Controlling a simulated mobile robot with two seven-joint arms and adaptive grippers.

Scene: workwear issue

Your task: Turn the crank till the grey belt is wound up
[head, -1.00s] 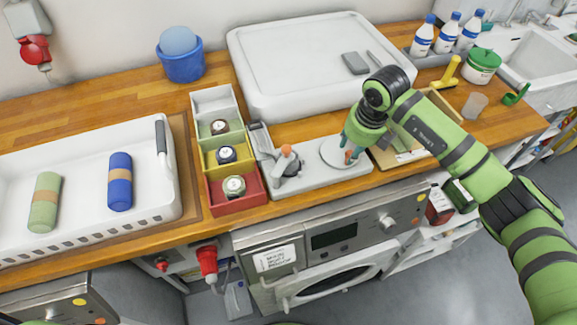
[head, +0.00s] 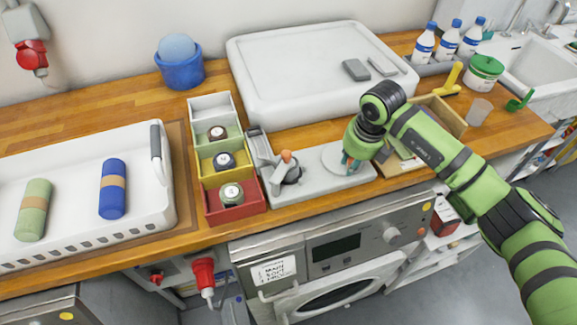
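A belt-winding device with a grey base (head: 312,188) stands on the wooden counter. Its crank has an orange-brown knob (head: 286,157) on a grey arm at the left part of the base. A round pale disc (head: 332,156) sits at the right part. Three belts coiled as watch-like rounds lie in the coloured bins, the nearest in the red one (head: 232,193). I cannot make out a grey belt. My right gripper (head: 349,164) points down over the right side of the disc, away from the crank knob; its fingertips are small and partly hidden by its body. My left gripper is out of view.
A white tray (head: 150,222) with a green roll (head: 34,209) and a blue roll (head: 113,188) stands at left. A large white lid-like tray (head: 300,60) lies behind the device. A wooden box (head: 447,112) stands right of my gripper.

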